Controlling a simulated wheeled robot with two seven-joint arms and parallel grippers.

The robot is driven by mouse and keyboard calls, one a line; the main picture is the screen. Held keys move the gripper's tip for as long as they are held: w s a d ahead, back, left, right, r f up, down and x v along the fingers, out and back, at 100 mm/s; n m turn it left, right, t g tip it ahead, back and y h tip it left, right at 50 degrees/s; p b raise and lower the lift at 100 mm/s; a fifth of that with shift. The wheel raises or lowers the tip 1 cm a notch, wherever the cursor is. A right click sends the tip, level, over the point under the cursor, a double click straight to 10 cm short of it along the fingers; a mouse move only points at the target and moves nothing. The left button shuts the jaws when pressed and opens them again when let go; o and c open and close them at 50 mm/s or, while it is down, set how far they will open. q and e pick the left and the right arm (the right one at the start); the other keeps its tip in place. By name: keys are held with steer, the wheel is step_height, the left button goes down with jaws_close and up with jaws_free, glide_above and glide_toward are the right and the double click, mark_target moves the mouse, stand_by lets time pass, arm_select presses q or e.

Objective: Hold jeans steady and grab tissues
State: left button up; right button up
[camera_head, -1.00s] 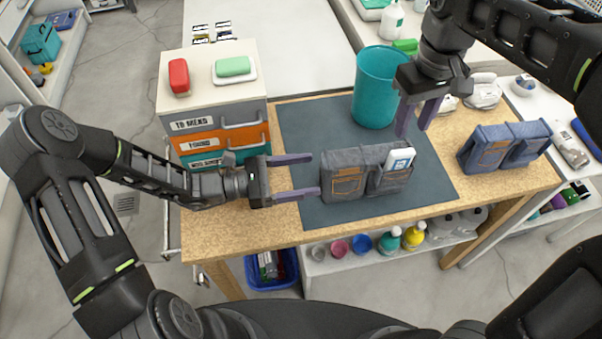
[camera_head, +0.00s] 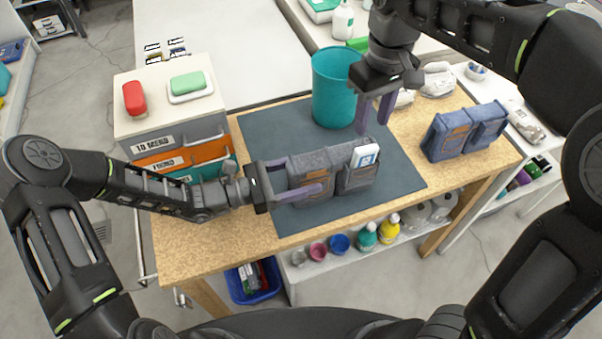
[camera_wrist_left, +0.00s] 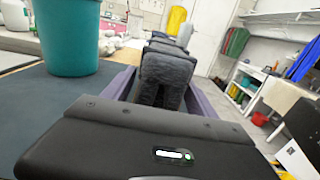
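The grey jeans (camera_head: 343,186) stand folded on the dark mat, with brown stitching on the left pocket. A white and blue tissue pack (camera_head: 364,156) sticks out of the top of their right pocket. My left gripper (camera_head: 300,178) is open around the left end of the jeans, one finger in front and one behind. The left wrist view shows the jeans (camera_wrist_left: 165,72) between its fingers; I cannot tell whether they touch. My right gripper (camera_head: 373,114) is open and empty, pointing down above and behind the tissue pack.
A teal bin (camera_head: 335,88) stands behind the jeans, close to my right gripper. Blue jeans (camera_head: 462,132) stand at the right on the wooden table (camera_head: 200,250). A drawer unit (camera_head: 170,118) stands at the left, with red and green soap on top. The mat's front (camera_head: 300,219) is clear.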

arm_select(q)
jaws_close()
stand_by(0.5)
arm_select(e)
steer(key=shift+o, duration=0.5)
